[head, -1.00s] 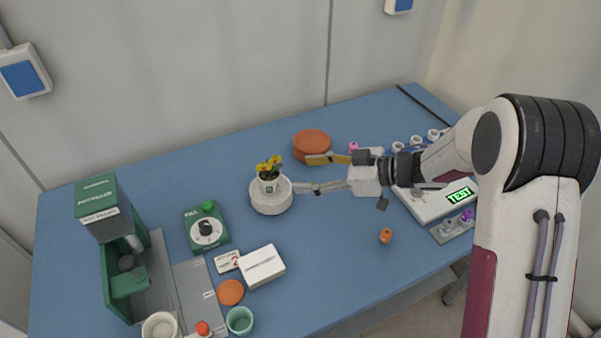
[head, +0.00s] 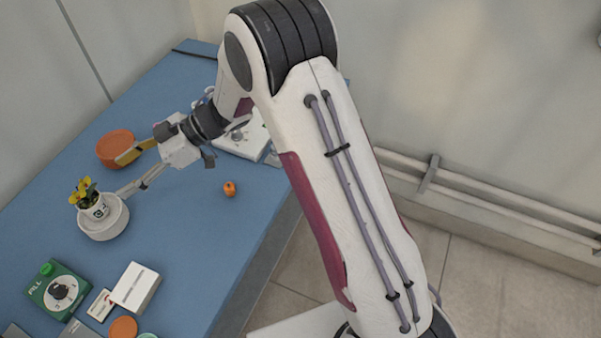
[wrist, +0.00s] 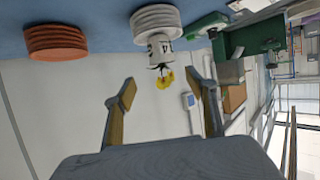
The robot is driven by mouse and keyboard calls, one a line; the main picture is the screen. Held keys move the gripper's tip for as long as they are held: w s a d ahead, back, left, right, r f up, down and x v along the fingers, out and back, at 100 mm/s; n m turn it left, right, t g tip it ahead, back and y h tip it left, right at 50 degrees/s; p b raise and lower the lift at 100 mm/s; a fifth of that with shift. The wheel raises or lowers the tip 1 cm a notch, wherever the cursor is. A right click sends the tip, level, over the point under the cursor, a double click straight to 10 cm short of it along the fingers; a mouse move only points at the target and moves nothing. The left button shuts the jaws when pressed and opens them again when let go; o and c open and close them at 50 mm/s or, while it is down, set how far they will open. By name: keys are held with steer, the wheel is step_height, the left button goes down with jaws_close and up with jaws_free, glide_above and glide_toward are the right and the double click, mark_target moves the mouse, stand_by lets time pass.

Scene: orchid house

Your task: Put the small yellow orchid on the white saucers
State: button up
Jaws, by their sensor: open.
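The small yellow orchid (head: 84,190), in a white pot with dark markings, stands upright on the round stack of white saucers (head: 104,225) at the left of the head view. In the wrist view the scene is upside down: the yellow flower (wrist: 165,78) hangs from its pot below the ribbed white saucers (wrist: 156,19). My gripper (head: 122,176) is open and empty, just right of the orchid in the head view. In the wrist view the flower shows between and beyond the fingertips (wrist: 162,87). I see no finger closed on the pot.
Terracotta saucers (head: 116,146) are stacked near one finger. A small orange object (head: 230,188) lies on the blue table (head: 185,235). A green device with a dial (head: 58,291) and a white box (head: 136,287) are at the lower left. The table between is clear.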

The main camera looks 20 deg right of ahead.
steer(key=w+d+r+m+t+h, duration=0.45)
steer(key=w+d+r+t, duration=0.5)
steer(key=d+r, duration=0.3)
steer(key=s+d+r+m+t+h, duration=0.1)
steer(key=s+d+r+m+h, duration=0.2)
steer(key=d, duration=0.4)
steer(key=s+d+r+m+t+h, duration=0.1)
steer(key=d+r+m+t+h, duration=0.15)
steer(key=d+r+h, duration=0.4)
steer(key=s+d+f+m+g, duration=0.25)
steer(key=s+d+m, duration=0.35)
steer(key=s+d, duration=0.65)
steer(key=s+a+f+m+g, duration=0.1)
steer(key=s+a+f+g, duration=0.1)
steer(key=s, duration=0.8)
steer(key=s+a+f+m+g, duration=0.1)
steer(key=s+f+g, duration=0.2)
steer(key=s, duration=0.7)
steer(key=shift+s+a+y, duration=0.3)
steer(key=shift+a, duration=0.05)
